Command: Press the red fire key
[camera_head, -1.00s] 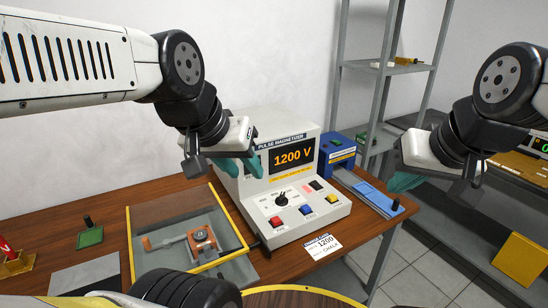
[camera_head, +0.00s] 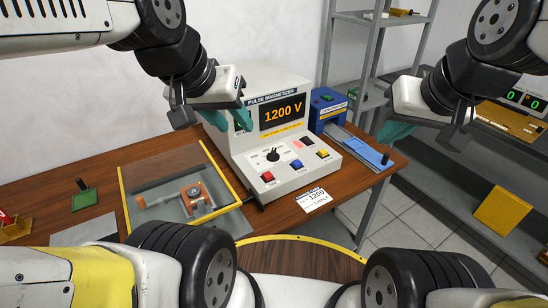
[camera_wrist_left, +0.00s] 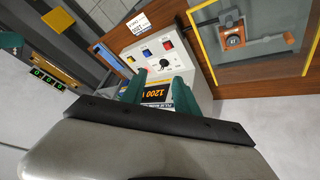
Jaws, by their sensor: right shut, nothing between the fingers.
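The red key (camera_head: 267,177) is on the sloping front panel of the white pulse magnetizer (camera_head: 244,150), left of a blue key (camera_head: 295,165) and a yellow key (camera_head: 322,153). The display (camera_head: 282,112) reads 1200 V. In the left wrist view the red key (camera_wrist_left: 167,44) shows beyond the fingers, uncovered. My left gripper (camera_head: 232,119) has its teal fingers apart, with nothing seen between them. It hangs by the magnetizer's upper left, above and behind the red key, not touching it. My right gripper (camera_head: 394,133) is shut and empty, right of the magnetizer, away from the keys.
A yellow-framed clear cover (camera_head: 123,203) over an orange fixture (camera_head: 195,195) stands left of the magnetizer. A card (camera_head: 314,199) lies in front of it. A blue device (camera_head: 327,108) with a rail stands to its right. Grey shelves (camera_head: 328,60) rise behind.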

